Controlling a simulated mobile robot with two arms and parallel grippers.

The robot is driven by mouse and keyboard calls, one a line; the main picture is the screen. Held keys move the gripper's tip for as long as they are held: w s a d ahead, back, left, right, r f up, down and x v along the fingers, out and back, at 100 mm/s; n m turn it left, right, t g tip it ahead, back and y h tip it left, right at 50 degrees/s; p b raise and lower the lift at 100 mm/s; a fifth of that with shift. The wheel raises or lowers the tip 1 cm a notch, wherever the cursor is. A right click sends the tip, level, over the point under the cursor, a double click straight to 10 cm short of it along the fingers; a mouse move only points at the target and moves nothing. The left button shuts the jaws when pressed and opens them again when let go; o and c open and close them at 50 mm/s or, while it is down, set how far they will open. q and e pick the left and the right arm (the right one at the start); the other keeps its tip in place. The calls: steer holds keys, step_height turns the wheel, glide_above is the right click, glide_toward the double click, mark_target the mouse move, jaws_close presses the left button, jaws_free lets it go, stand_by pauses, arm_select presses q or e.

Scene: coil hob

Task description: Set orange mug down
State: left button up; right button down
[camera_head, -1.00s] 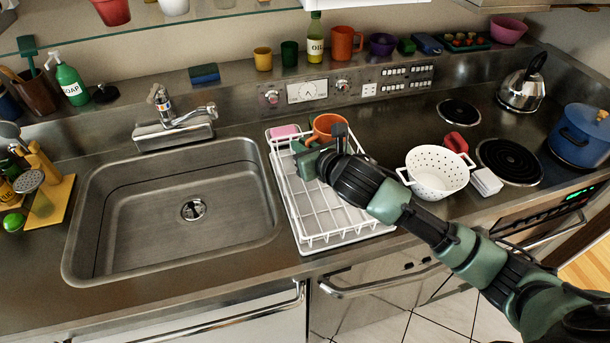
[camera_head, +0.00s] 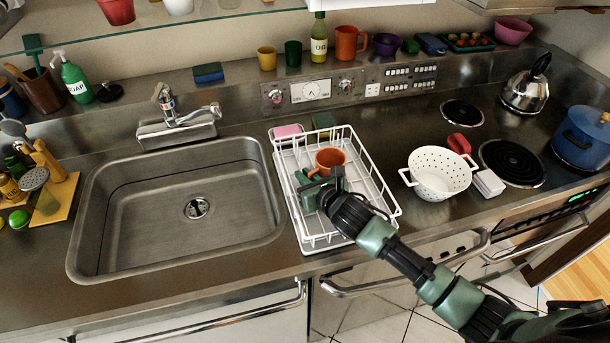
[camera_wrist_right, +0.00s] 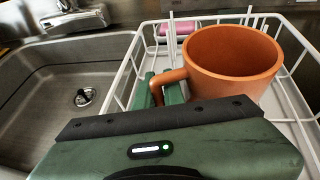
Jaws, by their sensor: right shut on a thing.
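The orange mug (camera_head: 329,160) is upright over the white dish rack (camera_head: 381,210), inside its wire rim as seen from above. In the right wrist view the mug (camera_wrist_right: 232,62) fills the upper right, with its handle toward my jaws. My right gripper (camera_head: 322,181) is shut on the mug's handle. Its green fingers (camera_wrist_right: 165,92) show on both sides of the handle in the wrist view. The mug's base is hidden, so I cannot tell whether it touches the rack floor. My left gripper is not in view.
The empty sink (camera_head: 185,215) lies left of the rack. A pink sponge (camera_head: 287,131) is at the rack's back left corner. A white colander (camera_head: 440,173) stands to the right. Another orange mug (camera_head: 347,43) stands on the back ledge.

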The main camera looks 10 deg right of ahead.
steer(key=c, duration=1.5)
jaws_free()
steer(key=shift+f, duration=0.1)
steer(key=b+v, duration=0.1)
steer(key=v, duration=1)
steer(key=shift+s+d+r+b, duration=0.15)
steer(key=shift+s+r+b, duration=0.15)
steer(key=shift+s, duration=0.2)
